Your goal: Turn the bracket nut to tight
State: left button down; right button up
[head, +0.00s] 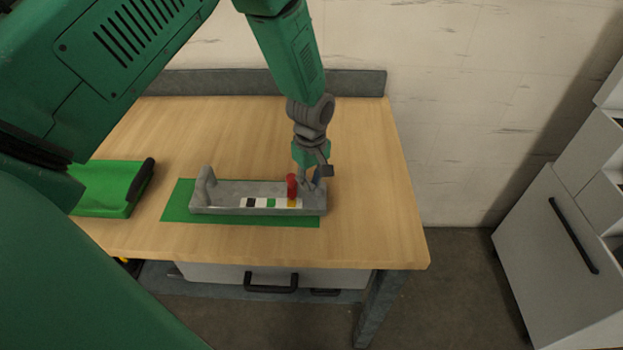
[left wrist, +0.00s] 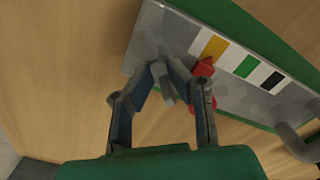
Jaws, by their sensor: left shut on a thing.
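The grey bracket (head: 230,188) lies on a green mat (head: 175,210) on the bench. A strip with black, green and yellow patches (head: 270,203) runs along its front. A red post (head: 291,187) stands by the yellow end; it also shows in the left wrist view (left wrist: 203,72). My left gripper (head: 312,184) reaches down at the bracket's right end, just right of the red post. In the left wrist view its fingers (left wrist: 164,70) close on a grey piece, which I take as the bracket nut (left wrist: 164,84). The fingers partly hide the nut. My right gripper is not in view.
A green case with a black edge (head: 110,187) lies at the left of the bench. An upright grey post (head: 205,183) rises at the bracket's left end. The wooden bench top (head: 375,190) is clear at the right. A grey cabinet (head: 560,250) stands far right.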

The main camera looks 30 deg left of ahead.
pick_arm(q)
jog(key=m, duration=1.3)
jog(key=shift+a+m+p, duration=0.1)
jog(key=shift+m+p, duration=0.2)
jog(key=shift+p, duration=0.1)
jog(key=m, duration=1.3)
jog(key=shift+p, duration=0.35)
jog(key=c, duration=1.5)
grip_release()
jog(key=shift+c, duration=0.2)
jog(key=shift+r, duration=0.1)
